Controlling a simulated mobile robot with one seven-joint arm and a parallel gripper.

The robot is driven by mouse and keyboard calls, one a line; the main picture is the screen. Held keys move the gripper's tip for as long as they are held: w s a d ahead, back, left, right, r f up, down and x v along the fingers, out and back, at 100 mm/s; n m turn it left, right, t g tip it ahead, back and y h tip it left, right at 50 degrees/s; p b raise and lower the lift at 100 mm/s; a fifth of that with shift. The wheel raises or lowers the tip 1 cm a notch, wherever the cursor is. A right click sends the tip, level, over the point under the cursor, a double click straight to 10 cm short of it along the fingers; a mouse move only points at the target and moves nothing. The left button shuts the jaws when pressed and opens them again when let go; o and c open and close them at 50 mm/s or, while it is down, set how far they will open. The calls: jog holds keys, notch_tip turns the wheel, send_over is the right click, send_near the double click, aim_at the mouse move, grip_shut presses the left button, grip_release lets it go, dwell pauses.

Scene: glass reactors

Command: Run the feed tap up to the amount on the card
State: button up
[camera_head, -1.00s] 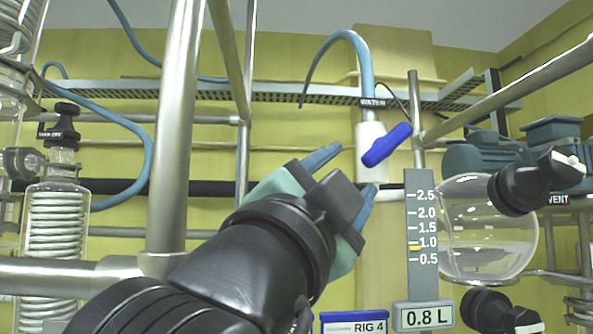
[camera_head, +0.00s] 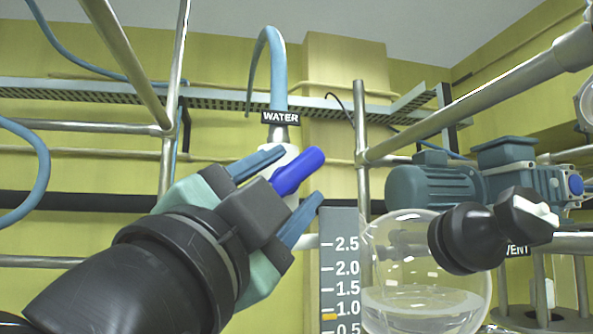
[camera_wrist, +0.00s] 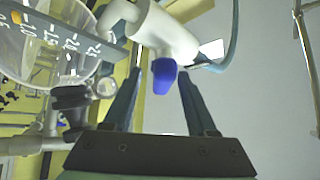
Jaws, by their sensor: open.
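The tap's blue handle (camera_head: 310,160) slants up to the right on a white body under the WATER label (camera_head: 281,118). My gripper (camera_head: 283,188) is open, its two blue-grey fingers on either side of the handle; I cannot tell whether they touch it. In the wrist view the blue handle (camera_wrist: 163,77) shows between the spread fingers (camera_wrist: 158,88). The round glass vessel (camera_head: 385,245) holds clear liquid in its lower part. Beside it stands a grey scale (camera_head: 335,222) with a yellow marker (camera_head: 329,317) between 1.0 and 0.5. The card is out of view now.
Metal rails cross at upper right (camera_head: 490,95) and left (camera_head: 120,60). A blue hose (camera_head: 277,65) rises above the tap.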

jog(key=shift+w+r, duration=0.2)
jog(key=shift+w, duration=0.4)
jog(key=shift+s, duration=0.35)
jog(key=shift+c, duration=0.6)
grip_shut()
jog(key=shift+r, duration=0.1)
jog(key=m+g, duration=0.1)
jog(key=m, duration=0.1)
jog(key=m+g, duration=0.2)
jog(key=shift+a+r+m+g+h, duration=0.1)
jog(key=shift+r+m+g+h, duration=0.05)
jog(key=shift+m+g+h, duration=0.2)
jog(key=shift+m+g+p, duration=1)
jog(key=shift+m+g, duration=0.15)
jog(key=shift+m, duration=0.2)
jog(key=shift+y, duration=0.45)
